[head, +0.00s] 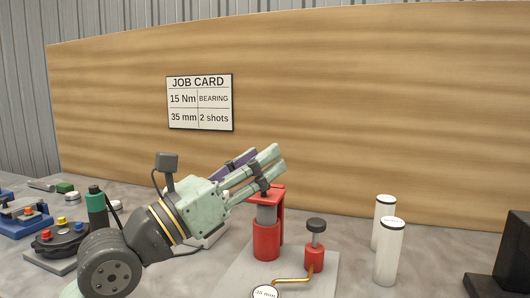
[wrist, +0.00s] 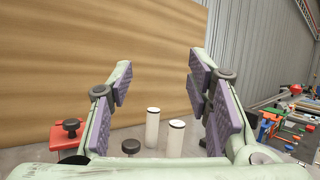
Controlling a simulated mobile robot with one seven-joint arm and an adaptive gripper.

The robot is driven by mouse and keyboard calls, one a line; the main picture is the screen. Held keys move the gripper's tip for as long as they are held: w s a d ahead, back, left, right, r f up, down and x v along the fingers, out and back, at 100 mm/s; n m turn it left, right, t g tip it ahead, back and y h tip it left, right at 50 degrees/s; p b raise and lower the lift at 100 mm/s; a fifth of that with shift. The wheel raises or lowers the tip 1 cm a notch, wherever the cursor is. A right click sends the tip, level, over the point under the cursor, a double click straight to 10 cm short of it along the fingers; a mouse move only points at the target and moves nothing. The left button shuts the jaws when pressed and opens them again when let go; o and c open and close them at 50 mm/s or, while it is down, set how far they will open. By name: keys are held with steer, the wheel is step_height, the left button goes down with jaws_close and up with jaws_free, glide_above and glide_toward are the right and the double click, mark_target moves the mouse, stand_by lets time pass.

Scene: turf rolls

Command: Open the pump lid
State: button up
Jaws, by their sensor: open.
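My gripper (head: 258,158) is open and empty, pointing up and to the right toward the wooden board. In the wrist view its two purple-padded fingers (wrist: 160,72) stand wide apart with only board between their tips. The red pump body (head: 266,241) with a grey cylinder and red bracket stands on a light plate, below and behind the fingers in the head view. A red top with a black knob (wrist: 71,127) shows left of the fingers in the wrist view. A smaller red post with a black cap (head: 316,225) stands beside the pump. I cannot tell which part is the lid.
Two white cylinders (head: 389,250) stand to the right, near a black block (head: 512,255). A brass pipe (head: 293,280) lies low on the plate. A black round fixture (head: 62,238) and blue fixture (head: 25,216) are at left. The board (head: 350,110) closes the back.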

steer(key=s+r, duration=0.1)
steer(key=s+h, duration=0.1)
steer(key=s+r+h, duration=0.1)
steer(key=shift+s+d+r+m+g, duration=0.3)
steer(key=shift+s+d+r+g, duration=0.05)
steer(key=shift+s+d+g, duration=0.05)
